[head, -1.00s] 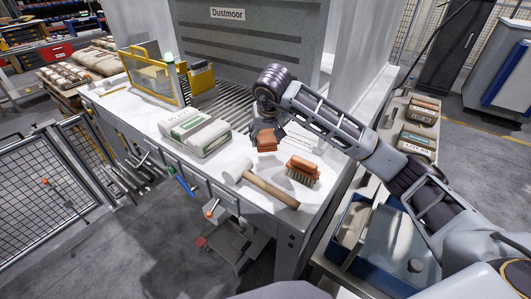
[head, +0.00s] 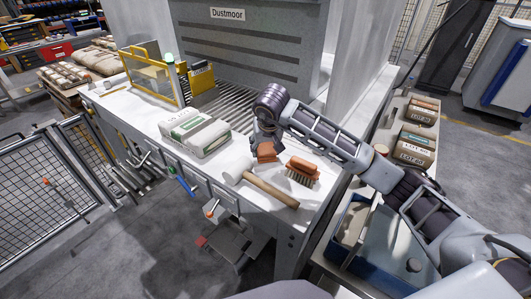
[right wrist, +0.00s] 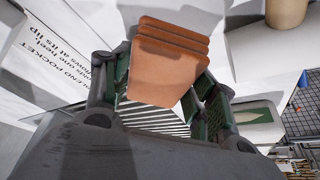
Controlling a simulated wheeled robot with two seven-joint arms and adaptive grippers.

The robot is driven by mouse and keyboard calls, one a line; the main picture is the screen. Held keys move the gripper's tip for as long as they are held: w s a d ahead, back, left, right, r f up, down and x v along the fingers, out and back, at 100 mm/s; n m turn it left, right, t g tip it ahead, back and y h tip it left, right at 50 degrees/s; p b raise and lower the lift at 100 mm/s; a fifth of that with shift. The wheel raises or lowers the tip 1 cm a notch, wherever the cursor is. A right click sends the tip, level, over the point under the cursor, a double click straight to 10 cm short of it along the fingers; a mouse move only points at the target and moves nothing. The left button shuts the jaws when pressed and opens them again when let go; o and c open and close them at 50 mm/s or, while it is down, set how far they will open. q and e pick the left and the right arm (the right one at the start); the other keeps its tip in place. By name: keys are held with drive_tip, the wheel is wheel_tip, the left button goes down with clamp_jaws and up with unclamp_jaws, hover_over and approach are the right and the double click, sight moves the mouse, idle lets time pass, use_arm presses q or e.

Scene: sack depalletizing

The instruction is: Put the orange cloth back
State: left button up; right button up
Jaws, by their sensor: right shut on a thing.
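The orange cloth (head: 266,153) is a small folded stack just over the white bench top, left of the brush. In the right wrist view the cloth (right wrist: 170,60) shows several folded layers. My right gripper (head: 264,143) is shut on the cloth, coming down from above. Its green-padded fingers stand on both sides of it in the right wrist view. I cannot tell whether the cloth touches the bench. My left gripper is not in view.
An orange-backed brush (head: 302,168) lies right of the cloth. A mallet (head: 270,188) lies in front. A white sack (head: 195,133) lies to the left, by the roller grate (head: 230,103). A blue bin (head: 350,235) stands at the right of the bench.

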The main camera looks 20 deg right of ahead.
sight(266, 153)
drive_tip(key=shift+f, duration=1.35)
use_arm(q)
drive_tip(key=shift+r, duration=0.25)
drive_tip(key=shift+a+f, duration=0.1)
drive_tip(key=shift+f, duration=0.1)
use_arm(e)
drive_tip(key=shift+f, duration=0.2)
drive_tip(key=o, duration=1)
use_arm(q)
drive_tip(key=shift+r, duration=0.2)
use_arm(e)
drive_tip(key=shift+r, duration=0.2)
drive_tip(key=b+v, duration=0.1)
drive_tip(key=v, duration=1)
drive_tip(key=shift+r, duration=0.1)
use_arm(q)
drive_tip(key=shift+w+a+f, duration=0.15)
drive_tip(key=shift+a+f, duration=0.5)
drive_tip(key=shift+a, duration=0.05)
use_arm(e)
drive_tip(key=shift+s+r, duration=0.15)
drive_tip(key=shift+r, duration=0.2)
